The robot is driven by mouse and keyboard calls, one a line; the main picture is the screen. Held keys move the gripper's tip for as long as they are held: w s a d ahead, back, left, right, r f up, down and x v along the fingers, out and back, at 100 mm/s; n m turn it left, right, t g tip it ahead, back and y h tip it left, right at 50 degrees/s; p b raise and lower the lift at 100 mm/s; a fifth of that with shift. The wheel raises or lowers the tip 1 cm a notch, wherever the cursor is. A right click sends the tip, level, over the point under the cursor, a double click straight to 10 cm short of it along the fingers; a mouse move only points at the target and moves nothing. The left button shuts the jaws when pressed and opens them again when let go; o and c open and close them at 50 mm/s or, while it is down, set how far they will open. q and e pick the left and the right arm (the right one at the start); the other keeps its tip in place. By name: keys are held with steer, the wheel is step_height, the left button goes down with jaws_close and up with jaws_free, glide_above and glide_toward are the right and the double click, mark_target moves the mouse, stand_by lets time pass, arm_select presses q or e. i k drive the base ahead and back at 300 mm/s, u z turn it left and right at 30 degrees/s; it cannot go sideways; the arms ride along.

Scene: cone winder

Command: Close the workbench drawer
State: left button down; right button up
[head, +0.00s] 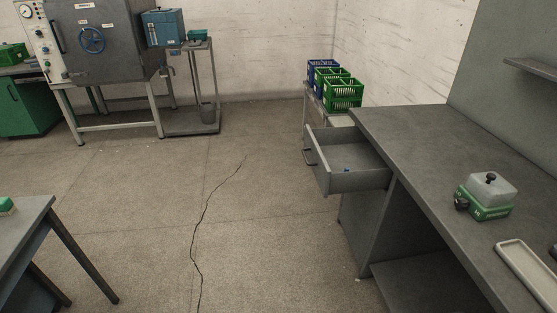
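The grey workbench (425,140) stands at the right side of the head view. Its drawer (352,181) is pulled out to the left, under the far end of the top. The drawer has a dark bar handle (312,157) on its front, which faces left. A small blue item (347,170) lies inside the drawer. Neither of my grippers shows in the head view.
A green device with a clear cover (486,196) and a pale tray (528,272) sit on the workbench top. Blue and green crates (342,95) stand beyond the drawer. A table (22,240) is at the lower left. The cracked floor (215,215) between is clear.

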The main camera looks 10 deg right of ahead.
mark_target(329, 151)
steer(key=z, duration=0.3)
steer(key=i, duration=1.45)
steer(key=z, duration=0.8)
